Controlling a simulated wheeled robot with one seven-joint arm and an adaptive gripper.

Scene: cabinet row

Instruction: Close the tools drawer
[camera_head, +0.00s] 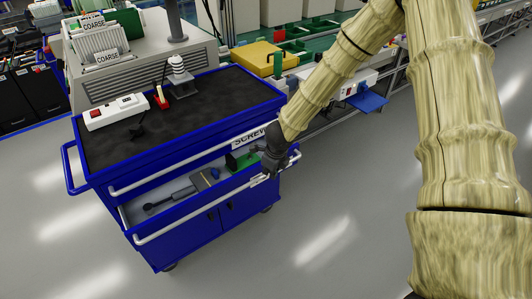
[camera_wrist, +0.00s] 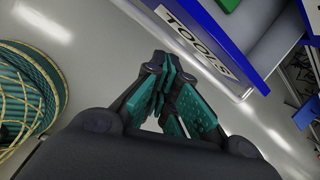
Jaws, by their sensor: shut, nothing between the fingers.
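The tools drawer (camera_head: 190,208) is the lower drawer of a blue cart, and it stands pulled out with its inside showing. A wrench and several small items lie in it. Its white front bar (camera_head: 165,227) runs along the front. In the wrist view its "TOOLS" label (camera_wrist: 195,40) faces me at the upper right. My gripper (camera_head: 264,176) is at the right end of the drawer front. In the wrist view my gripper (camera_wrist: 160,64) has its fingertips together, empty, near the drawer front. I cannot tell whether it touches the drawer.
The upper drawer, labelled "SCREW..." (camera_head: 250,138), is closed above it. On the dark cart top (camera_head: 190,105) stand a white power strip (camera_head: 115,112) and small tools. Workbenches stand behind. The grey floor (camera_head: 330,225) in front is clear. A round woven basket-like thing (camera_wrist: 28,95) shows at left in the wrist view.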

